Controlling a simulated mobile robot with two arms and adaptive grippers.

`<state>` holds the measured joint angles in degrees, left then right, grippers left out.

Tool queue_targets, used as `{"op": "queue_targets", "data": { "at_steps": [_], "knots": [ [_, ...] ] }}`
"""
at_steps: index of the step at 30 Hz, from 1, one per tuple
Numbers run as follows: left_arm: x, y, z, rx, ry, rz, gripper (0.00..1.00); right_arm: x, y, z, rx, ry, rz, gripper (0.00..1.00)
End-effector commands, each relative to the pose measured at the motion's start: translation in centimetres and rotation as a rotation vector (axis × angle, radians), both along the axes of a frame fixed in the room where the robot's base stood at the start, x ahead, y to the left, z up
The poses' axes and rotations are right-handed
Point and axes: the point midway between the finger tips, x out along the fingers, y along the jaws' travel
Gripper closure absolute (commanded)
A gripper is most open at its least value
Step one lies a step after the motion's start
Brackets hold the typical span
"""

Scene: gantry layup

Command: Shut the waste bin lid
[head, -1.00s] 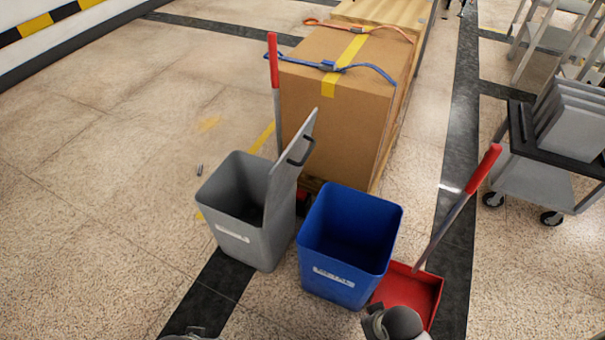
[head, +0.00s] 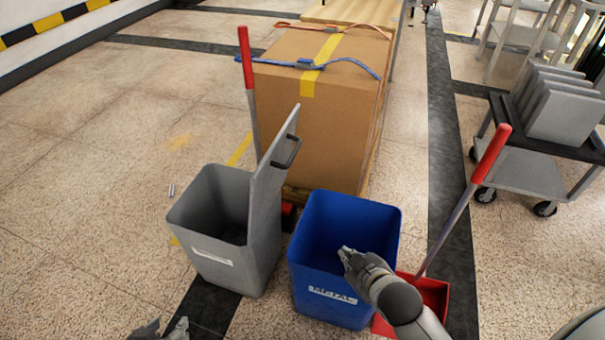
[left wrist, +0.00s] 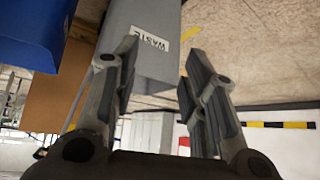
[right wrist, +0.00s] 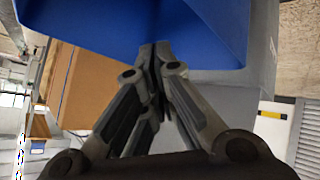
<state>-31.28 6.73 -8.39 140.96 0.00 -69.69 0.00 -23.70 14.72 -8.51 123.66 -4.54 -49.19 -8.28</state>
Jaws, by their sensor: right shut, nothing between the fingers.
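The grey waste bin (head: 222,262) stands on the floor left of centre. Its lid (head: 270,178) is open, standing nearly upright on the bin's right side, with a dark handle (head: 288,153) on its far face. The bin's WASTE label (left wrist: 149,38) shows in the left wrist view. My left gripper (head: 163,328) is at the bottom edge, in front of the bin and apart from it; its fingers are spread and empty. My right gripper (head: 346,252) is shut and empty, over the near part of the blue bin, right of the lid. In the right wrist view its fingertips (right wrist: 154,48) meet.
The blue METAL bin (head: 325,298) stands right of the waste bin. A red dustpan (head: 432,292) with a long handle is beside it. A strapped cardboard box (head: 310,130) is behind both bins. A cart (head: 530,170) stands at right. Floor at left is mostly clear.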

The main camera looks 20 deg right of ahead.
Motion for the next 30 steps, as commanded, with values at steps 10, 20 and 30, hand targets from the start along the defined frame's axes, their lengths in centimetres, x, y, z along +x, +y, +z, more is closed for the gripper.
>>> {"op": "queue_targets", "data": {
  "at_steps": [10, 20, 30],
  "knots": [
    [5.7, -2.2, 6.7, -0.083, -0.367, -0.027, 0.60, 9.8, -0.9, 4.4, -0.233, -0.529, 0.301, 1.00],
    [8.7, -3.9, 14.4, -0.167, -0.720, -0.049, 0.60, 12.1, -1.4, 9.2, -0.445, -1.009, 0.626, 1.00],
    [9.1, -4.8, 20.9, -0.239, -1.003, -0.063, 0.60, 9.1, -3.4, 12.0, -0.564, -1.375, 0.900, 1.00]
  ]
}}
